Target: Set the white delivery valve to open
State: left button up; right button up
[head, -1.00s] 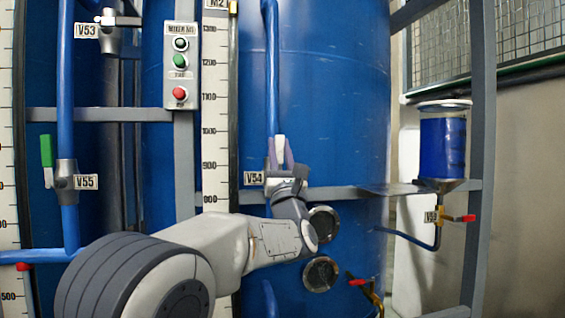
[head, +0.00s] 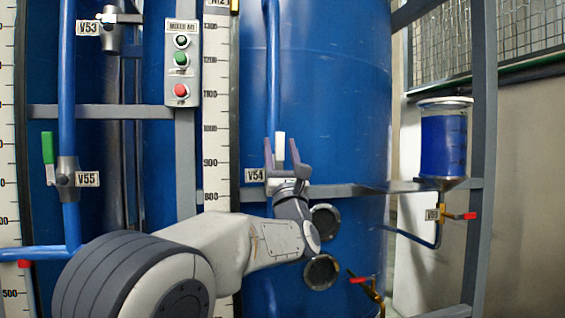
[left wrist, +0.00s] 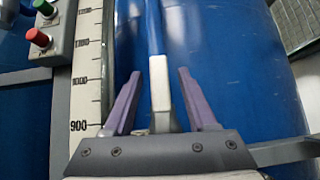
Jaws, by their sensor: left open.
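The white delivery valve's handle (head: 280,148) stands upright beside the V54 label (head: 254,175), in front of the large blue tank. It also shows in the left wrist view as a white bar (left wrist: 161,95). My left gripper (head: 280,143) is open, with one purple finger on each side of the handle. In the left wrist view the open fingers (left wrist: 159,74) show gaps to the handle on both sides. The valve body is mostly hidden behind my gripper. My right gripper is not in view.
A blue pipe (head: 273,80) runs up above the valve. A grey crossbar (head: 345,189) passes at valve height. Valve V55 (head: 67,178) with a green handle and a button box (head: 182,62) are to the left. Two round ports (head: 322,272) sit below right.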

pick_arm(q)
jog(key=b+v, duration=0.2)
jog(key=v, duration=0.7)
jog(key=shift+s+f, duration=0.25)
jog(key=shift+s, duration=0.05)
jog(key=shift+d, duration=0.1)
